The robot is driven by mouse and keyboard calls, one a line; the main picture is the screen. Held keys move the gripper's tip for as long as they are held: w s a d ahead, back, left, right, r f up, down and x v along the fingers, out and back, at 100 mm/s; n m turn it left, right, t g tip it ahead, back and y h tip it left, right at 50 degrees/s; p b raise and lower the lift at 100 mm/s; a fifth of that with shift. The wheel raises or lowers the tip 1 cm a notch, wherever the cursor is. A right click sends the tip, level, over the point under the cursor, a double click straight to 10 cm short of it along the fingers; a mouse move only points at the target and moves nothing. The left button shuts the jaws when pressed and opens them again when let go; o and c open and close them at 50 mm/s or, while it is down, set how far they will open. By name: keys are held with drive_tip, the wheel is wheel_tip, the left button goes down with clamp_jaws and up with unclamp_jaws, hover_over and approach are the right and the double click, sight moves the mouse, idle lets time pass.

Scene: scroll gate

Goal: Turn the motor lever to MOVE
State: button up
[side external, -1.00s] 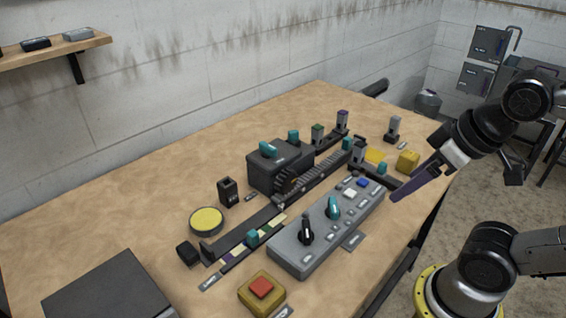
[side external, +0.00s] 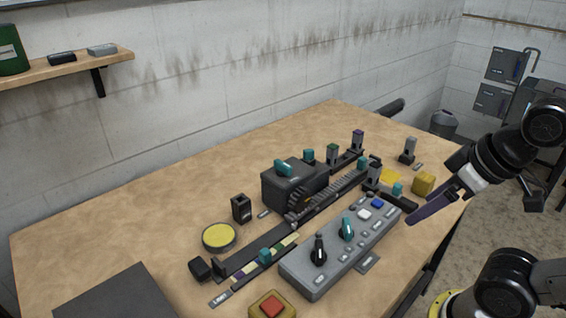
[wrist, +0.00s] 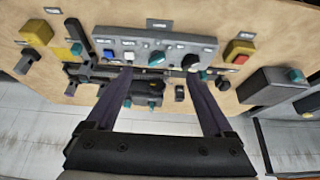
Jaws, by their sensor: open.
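The grey control panel (side external: 335,252) carries a teal-tipped lever (side external: 346,230), a black lever (side external: 318,252), and white and blue buttons. The labels are too small to read, so I cannot tell which lever is the motor lever. The wrist view also shows the panel (wrist: 215,50), the teal lever (wrist: 157,58) and the black lever (wrist: 189,61). A dark box (side external: 283,187) behind the panel has another teal lever (side external: 284,167) on top. My gripper (side external: 409,221) is by the panel's right end in the side view. Its long purple fingers (wrist: 160,72) are apart and empty.
A toothed rack and rail (side external: 335,183) run behind the panel, with several small posts. A red button on a yellow base (side external: 271,307), a yellow disc (side external: 219,237) and a yellow block (side external: 424,183) stand around. The table's left part (side external: 110,225) is clear.

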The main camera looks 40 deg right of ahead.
drive_tip(key=shift+o, duration=1.1)
drive_tip(key=w+r+n, duration=0.5)
drive_tip(key=r+n, duration=0.4)
drive_tip(key=r, duration=0.2)
drive_tip(key=w+r+n+g, duration=0.2)
drive_tip(key=w+r+n, duration=0.4)
drive_tip(key=w, duration=0.5)
drive_tip(key=n+g, duration=0.3)
drive_tip(key=g, duration=0.1)
hover_over(283, 163)
wheel_tip(283, 163, down, 12)
drive_tip(key=f, duration=0.1)
wheel_tip(283, 163, down, 14)
drive_tip(key=shift+r, duration=0.15)
